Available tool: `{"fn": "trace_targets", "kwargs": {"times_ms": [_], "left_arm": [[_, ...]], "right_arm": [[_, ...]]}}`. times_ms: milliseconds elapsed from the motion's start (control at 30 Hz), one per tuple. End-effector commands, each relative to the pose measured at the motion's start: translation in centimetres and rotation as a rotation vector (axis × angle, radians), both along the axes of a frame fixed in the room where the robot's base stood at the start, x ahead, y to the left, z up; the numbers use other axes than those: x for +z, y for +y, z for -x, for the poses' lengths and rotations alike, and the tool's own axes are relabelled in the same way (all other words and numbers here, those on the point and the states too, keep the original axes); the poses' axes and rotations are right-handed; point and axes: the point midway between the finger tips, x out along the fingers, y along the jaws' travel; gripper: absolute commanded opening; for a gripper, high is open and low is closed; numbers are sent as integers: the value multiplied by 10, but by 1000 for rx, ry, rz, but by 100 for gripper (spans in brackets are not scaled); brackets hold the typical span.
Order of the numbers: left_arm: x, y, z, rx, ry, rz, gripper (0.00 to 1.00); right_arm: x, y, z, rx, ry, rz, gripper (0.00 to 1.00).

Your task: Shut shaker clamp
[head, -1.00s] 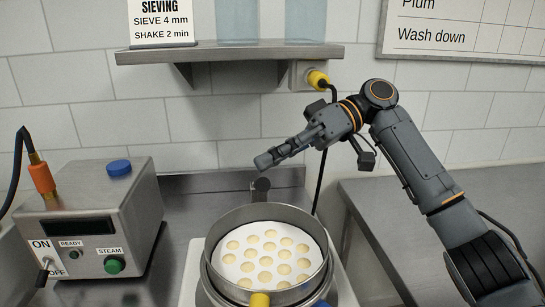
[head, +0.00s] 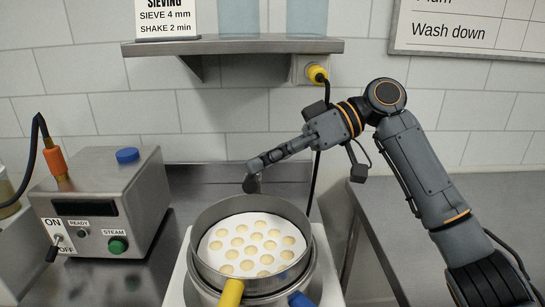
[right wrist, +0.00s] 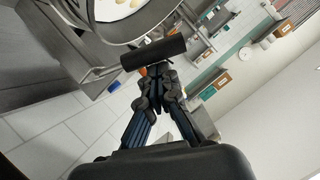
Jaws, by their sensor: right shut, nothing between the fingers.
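The shaker (head: 194,250) is a round steel pan at bottom centre in the head view. Inside it lies a white disc (head: 224,222) with several pale yellow rounds. Its clamp (head: 251,184) stands upright at the back rim as a dark handle; the right wrist view shows that handle as a black cylinder (right wrist: 152,54) on a thin metal rod. My right gripper (head: 254,166) is shut and empty, its fingertips right by the handle's top. In the right wrist view the fingertips (right wrist: 158,70) are close to the cylinder; contact cannot be told. My left gripper is out of view.
A steel control box (head: 110,205) stands at left. A shelf (head: 235,46) hangs above, and a black cable runs down behind my arm. The right counter (head: 375,215) is clear.

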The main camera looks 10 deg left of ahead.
Motion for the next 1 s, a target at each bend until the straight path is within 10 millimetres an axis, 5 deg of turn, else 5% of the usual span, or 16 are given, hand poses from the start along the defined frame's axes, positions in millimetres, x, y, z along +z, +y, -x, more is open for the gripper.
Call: {"fn": "trace_targets", "kwargs": {"times_ms": [500,1000], "left_arm": [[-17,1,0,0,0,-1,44],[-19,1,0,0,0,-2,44]], "right_arm": [[-22,-1,9,-1,-299,-60,0],[-25,-1,10,-1,-358,-71,0]]}}
